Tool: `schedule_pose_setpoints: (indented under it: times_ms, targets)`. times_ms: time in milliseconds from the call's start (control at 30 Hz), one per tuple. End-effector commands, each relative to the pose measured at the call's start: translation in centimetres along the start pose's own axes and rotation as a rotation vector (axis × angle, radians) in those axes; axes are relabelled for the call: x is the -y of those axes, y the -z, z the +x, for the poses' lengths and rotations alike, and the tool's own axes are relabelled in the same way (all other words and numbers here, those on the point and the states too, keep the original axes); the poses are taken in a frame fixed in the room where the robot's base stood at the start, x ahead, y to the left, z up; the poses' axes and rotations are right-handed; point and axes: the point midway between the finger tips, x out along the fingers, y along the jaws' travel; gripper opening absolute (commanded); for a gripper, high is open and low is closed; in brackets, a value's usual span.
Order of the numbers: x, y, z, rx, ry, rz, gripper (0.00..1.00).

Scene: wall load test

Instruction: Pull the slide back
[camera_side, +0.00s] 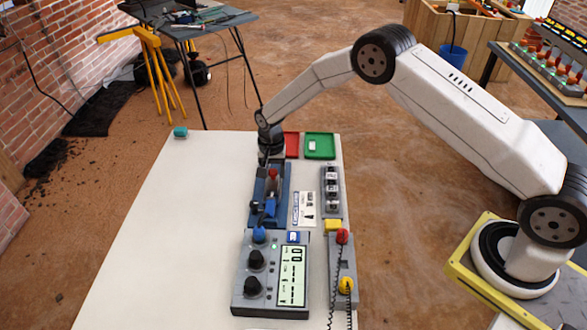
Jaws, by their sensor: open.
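The slide device (257,212) is a blue and grey fixture lying lengthwise on the white table. It has a red-topped knob (272,175) on its far half and a blue block with a dark knob on its near half. Which part is the slide is too small to tell for sure. My gripper (271,160) points down over the far end of the fixture, just behind the red-topped knob. The fingers are dark and small here. They are open, and I cannot tell whether they touch the fixture.
A grey meter (270,280) with a display stands at the near side. A probe holder (342,265) with red and yellow plugs and a cable is right of it. Red (291,145) and green (320,146) trays lie at the back.

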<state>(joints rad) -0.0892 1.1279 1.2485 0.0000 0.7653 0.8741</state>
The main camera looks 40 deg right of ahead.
Motion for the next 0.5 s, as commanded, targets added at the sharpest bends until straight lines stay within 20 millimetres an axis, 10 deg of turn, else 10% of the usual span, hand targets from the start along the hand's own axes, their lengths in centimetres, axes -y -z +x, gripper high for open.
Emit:
schedule_pose_setpoints:
  times_ms: [67, 267, 500]
  targets:
    - [0.00, 0.01, -0.01, 0.000, 0.000, 0.000, 0.59]
    - [0.00, 0.01, -0.02, 0.000, 0.000, 0.000, 0.00]
    - [0.00, 0.14, -0.01, 0.000, 0.000, 0.000, 0.00]
